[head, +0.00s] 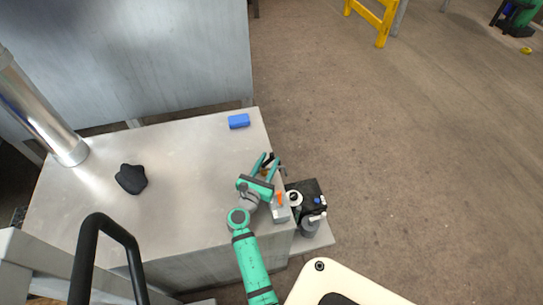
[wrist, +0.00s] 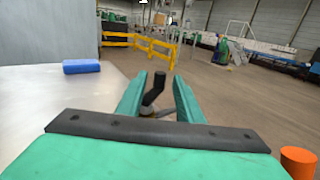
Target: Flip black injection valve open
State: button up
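The black injection valve (wrist: 153,92) shows in the wrist view as a bent black handle on a grey metal part, between my two green fingers. In the head view only small dark bits of it (head: 270,158) show at the table's right edge, mostly hidden by my fingers. My gripper (head: 265,166) is open, with its fingers on either side of the handle. In the wrist view (wrist: 160,90) there seem to be gaps between handle and fingers. I cannot tell whether either finger touches it.
A blue block (head: 239,121) and a black lump (head: 131,179) lie on the metal table (head: 190,150). A black box with small fittings (head: 310,190) and an orange-topped part (head: 281,205) stand close right of my wrist. A shiny pipe (head: 40,110) rises at left.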

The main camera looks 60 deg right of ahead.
aim_at(271, 158)
jog(key=shift+w+d, duration=0.15)
jog(key=shift+d, duration=0.65)
jog(key=shift+w+d, duration=0.1)
jog(key=shift+d, duration=0.7)
grip_shut()
jog(key=shift+a+m+g, duration=0.1)
jog(key=shift+m+g, duration=0.2)
jog(key=shift+g, duration=0.2)
jog(key=m+g, duration=0.1)
jog(key=g, duration=0.1)
jog(key=m+g, duration=0.1)
jog(key=g, duration=0.1)
jog(key=shift+s+a+m, duration=0.2)
jog(key=shift+s+m, duration=0.1)
jog(key=shift+s, duration=0.1)
jog(key=shift+s+a+m+g+y, duration=0.1)
jog(key=shift+s+m+g+y, duration=0.1)
jog(key=shift+m+g, duration=0.5)
jog(key=shift+s+a+m+g+y, duration=0.2)
jog(key=shift+m+g, duration=0.15)
jog(key=shift+g, duration=0.55)
jog(key=shift+s+a+m+g+y, duration=0.1)
jog(key=shift+s+m+g+y, duration=0.1)
jog(key=shift+m+g, duration=0.5)
